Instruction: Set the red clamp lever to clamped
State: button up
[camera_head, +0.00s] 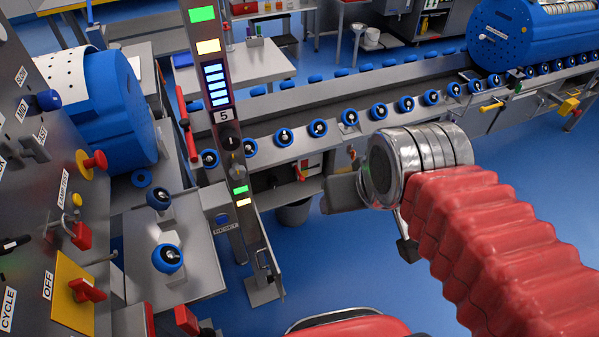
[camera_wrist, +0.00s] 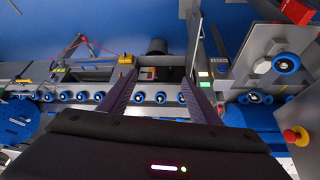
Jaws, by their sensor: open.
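A small red lever (camera_head: 301,171) sits on a dark box on the conveyor's front side, beyond my gripper. A longer red lever (camera_head: 183,108) stands near upright behind the indicator post. No readable label tells which one is the clamp lever, and no clamped mark is legible. My gripper (camera_head: 345,192) hangs in front of the conveyor, apart from both levers. In the wrist view my gripper (camera_wrist: 162,76) is open and empty. A small red and dark fitting (camera_wrist: 147,73) shows in the gap between its fingers, farther off.
The indicator post (camera_head: 222,110) with lit panels stands left of my gripper. The control panel (camera_head: 30,160) fills the left edge.

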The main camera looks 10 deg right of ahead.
aim_at(298, 172)
jog(key=k, duration=0.65)
jog(key=u, duration=0.35)
jog(key=i, duration=1.05)
jog(key=u, duration=0.6)
